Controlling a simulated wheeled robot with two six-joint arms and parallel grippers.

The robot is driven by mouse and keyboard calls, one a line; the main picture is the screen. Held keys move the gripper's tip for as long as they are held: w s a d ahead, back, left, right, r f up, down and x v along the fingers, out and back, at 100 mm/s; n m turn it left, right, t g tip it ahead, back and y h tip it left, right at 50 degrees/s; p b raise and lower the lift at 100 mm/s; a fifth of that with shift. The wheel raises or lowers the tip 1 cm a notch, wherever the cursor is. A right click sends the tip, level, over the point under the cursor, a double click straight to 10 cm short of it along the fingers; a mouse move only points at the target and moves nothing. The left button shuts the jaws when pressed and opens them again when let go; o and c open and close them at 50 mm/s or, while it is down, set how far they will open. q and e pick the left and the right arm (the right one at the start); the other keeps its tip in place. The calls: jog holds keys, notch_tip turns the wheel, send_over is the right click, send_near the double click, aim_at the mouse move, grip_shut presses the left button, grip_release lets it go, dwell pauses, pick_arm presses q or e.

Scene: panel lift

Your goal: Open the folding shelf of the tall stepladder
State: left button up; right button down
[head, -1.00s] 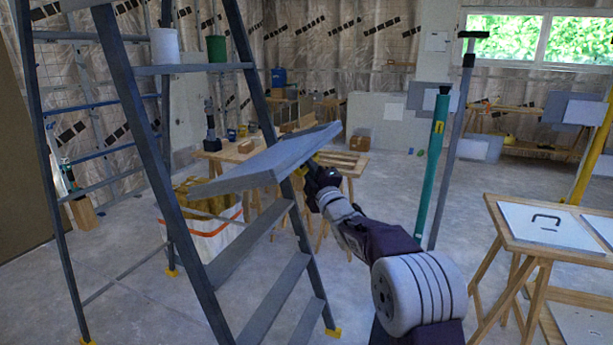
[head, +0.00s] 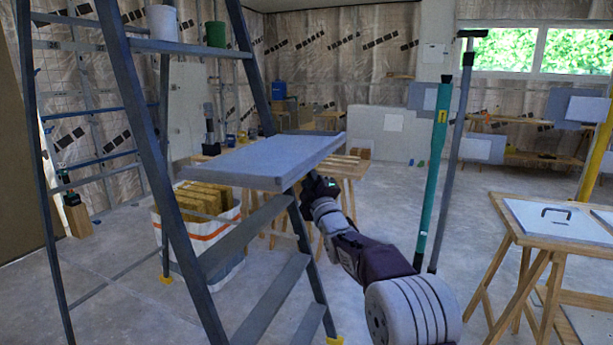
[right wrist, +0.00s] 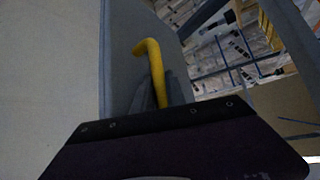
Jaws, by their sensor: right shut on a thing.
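The tall grey stepladder (head: 150,140) stands at the left of the head view. Its folding shelf (head: 250,158), a flat grey panel, juts out from the ladder's front and looks close to level. My right gripper (head: 318,187) is at the shelf's right side, just below its edge. In the right wrist view a yellow bent handle (right wrist: 151,62) runs down between the fingers of my right gripper (right wrist: 160,95), which is shut on it. The shelf's pale panel (right wrist: 50,70) fills the left of that view. My left gripper is not in view.
A white cup (head: 162,22) and a green cup (head: 215,34) stand on a higher ladder level. A white container (head: 210,235) with an orange band stands behind the ladder. A teal post (head: 434,170) and a trestle table (head: 540,225) are to the right. The middle floor is open.

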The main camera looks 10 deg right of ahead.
jog(key=shift+r, duration=0.1)
jog(key=c, duration=1.4)
grip_release()
jog(key=shift+w, duration=0.1)
jog(key=shift+o, duration=0.2)
jog(key=b+v, duration=0.1)
jog(key=v, duration=0.8)
jog(key=shift+b, duration=0.35)
